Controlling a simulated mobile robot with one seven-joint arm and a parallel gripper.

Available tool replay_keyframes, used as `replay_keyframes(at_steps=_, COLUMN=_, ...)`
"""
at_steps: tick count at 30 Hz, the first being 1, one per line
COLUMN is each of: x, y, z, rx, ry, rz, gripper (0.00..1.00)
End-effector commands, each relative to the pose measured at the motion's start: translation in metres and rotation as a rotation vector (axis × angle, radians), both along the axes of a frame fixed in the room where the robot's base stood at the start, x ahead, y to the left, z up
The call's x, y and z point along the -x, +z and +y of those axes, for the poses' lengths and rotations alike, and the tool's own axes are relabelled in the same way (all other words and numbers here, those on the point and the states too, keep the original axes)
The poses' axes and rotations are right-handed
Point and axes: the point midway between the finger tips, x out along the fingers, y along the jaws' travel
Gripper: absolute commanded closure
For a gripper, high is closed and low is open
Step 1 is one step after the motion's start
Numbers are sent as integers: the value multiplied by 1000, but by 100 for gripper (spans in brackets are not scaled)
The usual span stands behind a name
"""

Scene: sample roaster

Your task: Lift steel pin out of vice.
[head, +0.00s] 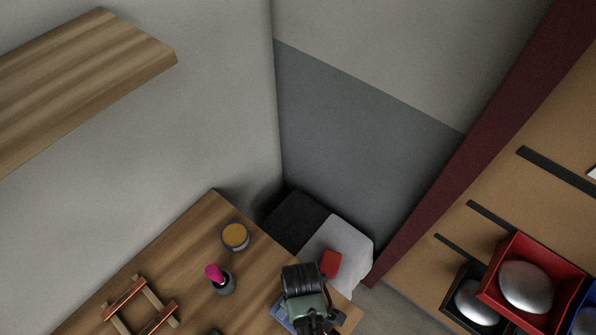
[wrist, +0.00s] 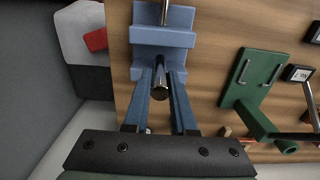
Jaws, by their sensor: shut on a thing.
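The blue vice (wrist: 165,38) is on the wooden table in the wrist view. The steel pin (wrist: 160,84) shows as a short shiny cylinder in front of it, its rounded end towards the camera. My gripper (wrist: 161,80) is shut on the pin, one blue-grey finger on each side. Whether the pin's far end is still between the vice jaws cannot be told. A second steel rod (wrist: 164,12) shows at the vice's far side. In the head view my black and green wrist covers most of the vice (head: 281,312), and the fingertips and pin are hidden.
A green fixture (wrist: 252,85) stands right of the vice. The wooden table (head: 190,232) also holds a tin (head: 235,236), a pink-topped item (head: 217,278) and a wooden frame (head: 140,303). A dark and grey block (head: 340,240) with a red piece lies beyond the table edge.

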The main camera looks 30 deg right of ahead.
Motion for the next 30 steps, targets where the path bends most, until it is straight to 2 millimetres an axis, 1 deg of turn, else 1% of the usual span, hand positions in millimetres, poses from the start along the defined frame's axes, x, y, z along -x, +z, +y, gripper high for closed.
replay_keyframes(at_steps=1, x=-1, y=9, z=0, rx=1, ry=0, rz=-1, gripper=100)
replay_keyframes(at_steps=15, x=-1, y=44, z=0, rx=1, ry=0, rz=-1, gripper=100)
replay_keyframes(at_steps=26, x=-1, y=45, z=0, rx=1, ry=-1, rz=-1, gripper=100)
replay_keyframes(at_steps=28, x=-8, y=47, z=2, rx=2, ry=-11, rz=-4, gripper=100)
replay_keyframes(at_steps=30, x=-21, y=54, z=8, rx=2, ry=-37, rz=-8, gripper=100)
